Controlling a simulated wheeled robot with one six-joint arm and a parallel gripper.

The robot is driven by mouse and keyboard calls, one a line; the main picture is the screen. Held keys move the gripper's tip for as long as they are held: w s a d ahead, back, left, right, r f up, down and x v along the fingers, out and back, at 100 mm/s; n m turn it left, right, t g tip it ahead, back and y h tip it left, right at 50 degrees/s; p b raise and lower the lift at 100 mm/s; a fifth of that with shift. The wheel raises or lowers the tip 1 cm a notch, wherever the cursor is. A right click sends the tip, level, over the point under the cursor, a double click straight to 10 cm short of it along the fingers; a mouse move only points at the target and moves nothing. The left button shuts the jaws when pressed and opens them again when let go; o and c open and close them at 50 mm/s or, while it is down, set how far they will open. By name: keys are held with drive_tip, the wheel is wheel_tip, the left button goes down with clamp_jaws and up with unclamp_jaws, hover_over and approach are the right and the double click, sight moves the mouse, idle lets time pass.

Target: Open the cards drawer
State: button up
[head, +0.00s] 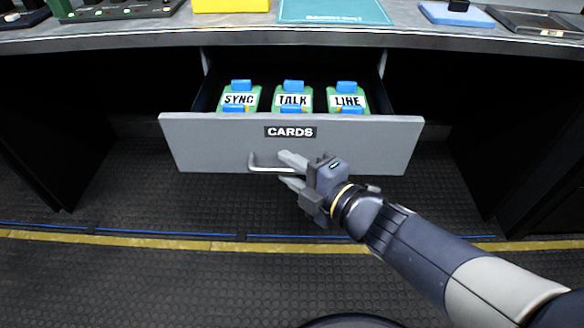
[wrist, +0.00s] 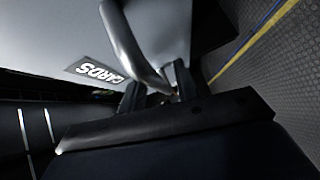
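The cards drawer (head: 215,148) is a grey-fronted drawer under the counter. It stands pulled out, and its inside shows. A black "CARDS" label (head: 290,132) is on its front and also shows in the wrist view (wrist: 97,71). The drawer's metal bar handle (head: 268,169) is below the label; in the wrist view the handle (wrist: 135,50) runs down toward the fingers. My gripper (head: 288,169) is at the handle's right part, its fingers apart, one above and one below the bar. Close contact with the bar is hard to make out.
Three green cards with blue ends lie in the drawer: SYNC (head: 239,98), TALK (head: 293,99) and LINE (head: 347,100). The counter (head: 240,38) above carries several items, including a teal booklet (head: 335,11). The floor (head: 150,280) in front is clear.

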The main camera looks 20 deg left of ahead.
drive_tip(key=shift+p+v, duration=2.2)
drive_tip(key=shift+v, duration=3.2)
drive_tip(key=shift+a, duration=0.1)
drive_tip(key=shift+b+x, duration=2.2)
drive_tip(key=shift+x, duration=3.1)
